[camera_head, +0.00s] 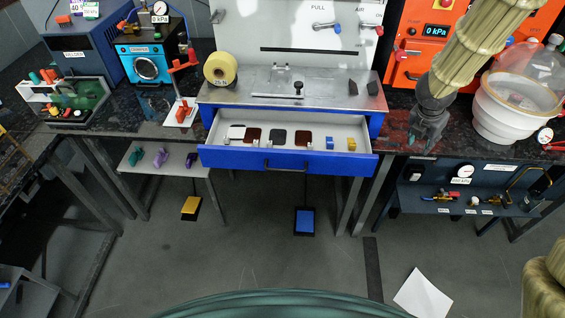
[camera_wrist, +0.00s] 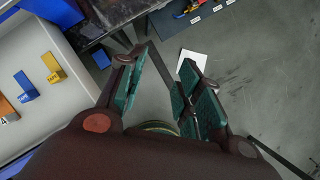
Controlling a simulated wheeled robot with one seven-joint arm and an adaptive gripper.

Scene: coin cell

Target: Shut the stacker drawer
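The stacker drawer (camera_head: 230,157) has a blue front with a dark bar handle (camera_head: 286,166) and stands pulled out beneath the steel-topped stacker (camera_head: 290,88). Inside lie several dark red, grey and white plates and small blue and yellow blocks. My gripper (camera_head: 420,143) hangs to the right of the drawer, near the counter edge, apart from the drawer front. In the wrist view my gripper (camera_wrist: 162,78) has its fingers spread with nothing between them. The drawer's inside (camera_wrist: 45,100) shows there at the left, with the blue block (camera_wrist: 26,86) and yellow block (camera_wrist: 53,66).
A white vacuum vessel (camera_head: 505,112) stands right of my arm on the dark counter. A low shelf with valves (camera_head: 470,200) sits below it. Left of the drawer are a red clamp stand (camera_head: 182,112) and a yellow roll (camera_head: 221,68). The floor before the drawer is mostly clear.

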